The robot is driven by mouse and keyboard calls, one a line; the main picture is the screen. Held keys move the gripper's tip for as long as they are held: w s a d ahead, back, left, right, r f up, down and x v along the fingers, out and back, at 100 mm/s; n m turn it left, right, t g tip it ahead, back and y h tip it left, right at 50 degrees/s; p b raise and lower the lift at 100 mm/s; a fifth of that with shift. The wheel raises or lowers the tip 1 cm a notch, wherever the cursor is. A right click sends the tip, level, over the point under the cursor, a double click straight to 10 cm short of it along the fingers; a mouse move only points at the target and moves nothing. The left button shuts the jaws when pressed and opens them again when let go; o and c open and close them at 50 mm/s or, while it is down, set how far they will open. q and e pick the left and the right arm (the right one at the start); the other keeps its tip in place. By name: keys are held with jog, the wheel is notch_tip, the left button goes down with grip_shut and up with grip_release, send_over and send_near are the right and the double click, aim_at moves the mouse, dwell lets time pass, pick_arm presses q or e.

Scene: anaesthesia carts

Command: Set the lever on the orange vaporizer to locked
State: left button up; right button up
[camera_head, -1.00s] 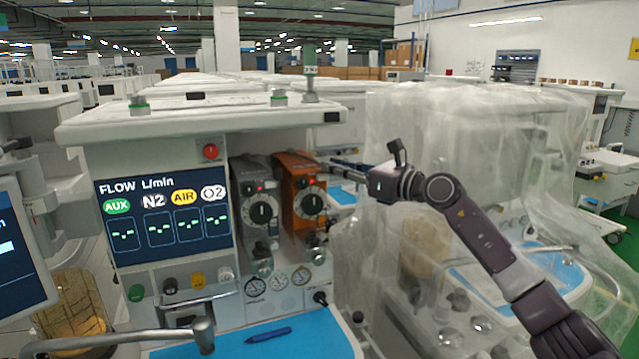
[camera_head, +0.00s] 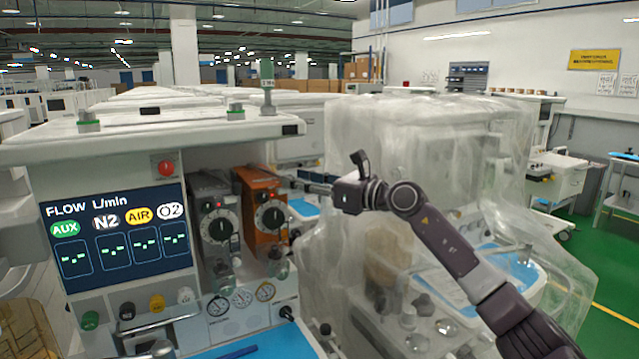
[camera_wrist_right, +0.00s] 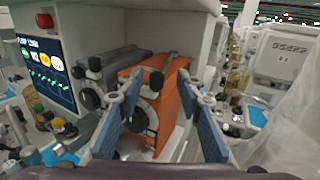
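The orange vaporizer (camera_head: 262,208) stands right of a grey one on the anaesthesia machine, its dial facing front. In the right wrist view the orange vaporizer (camera_wrist_right: 174,102) lies straight ahead, with a black round knob (camera_wrist_right: 155,80) at its upper front that looks like the lever's end. I cannot tell the lever's setting. My right gripper (camera_wrist_right: 158,79) is open, its blue-padded fingers spread either side of the knob. I cannot tell whether they touch it. In the head view the right gripper (camera_head: 300,184) is beside the vaporizer's upper right. My left gripper is not in view.
The grey vaporizer (camera_head: 214,218) stands close on the left. The flow screen (camera_head: 115,238) is further left, and the machine's top shelf (camera_head: 150,130) overhangs the vaporizers. A plastic-covered machine (camera_head: 420,150) stands to the right, behind my right arm.

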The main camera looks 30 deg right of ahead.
jog(key=v, duration=1.1)
